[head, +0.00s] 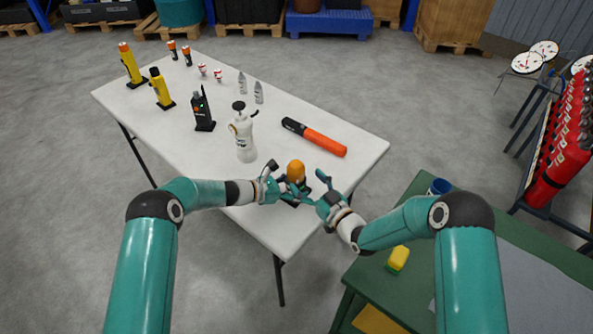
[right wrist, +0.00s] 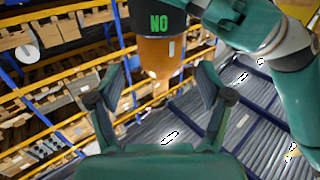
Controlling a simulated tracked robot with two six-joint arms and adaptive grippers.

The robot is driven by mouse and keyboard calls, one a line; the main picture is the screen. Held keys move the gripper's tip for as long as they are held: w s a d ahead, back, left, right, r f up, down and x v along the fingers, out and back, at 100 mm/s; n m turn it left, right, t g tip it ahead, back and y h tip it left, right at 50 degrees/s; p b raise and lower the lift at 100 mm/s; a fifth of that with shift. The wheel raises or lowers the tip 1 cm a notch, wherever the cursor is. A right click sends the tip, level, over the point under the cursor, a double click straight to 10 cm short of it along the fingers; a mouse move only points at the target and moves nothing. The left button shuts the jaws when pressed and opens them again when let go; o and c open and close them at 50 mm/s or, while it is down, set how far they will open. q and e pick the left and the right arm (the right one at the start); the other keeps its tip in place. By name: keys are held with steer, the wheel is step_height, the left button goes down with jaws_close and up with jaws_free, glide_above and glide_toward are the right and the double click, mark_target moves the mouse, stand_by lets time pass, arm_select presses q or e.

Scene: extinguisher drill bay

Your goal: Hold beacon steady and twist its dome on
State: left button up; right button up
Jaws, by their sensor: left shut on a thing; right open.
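The beacon has a dark body (right wrist: 160,22) with green lettering and an orange dome (head: 296,170) at its top.
A green bench (head: 410,282) with a yellow sponge (head: 398,258) stands at the right. Red extinguishers (head: 560,145) stand beyond.

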mark_target(302, 176)
steer(key=shift+x, duration=2.65)
steer(key=c, duration=1.2)
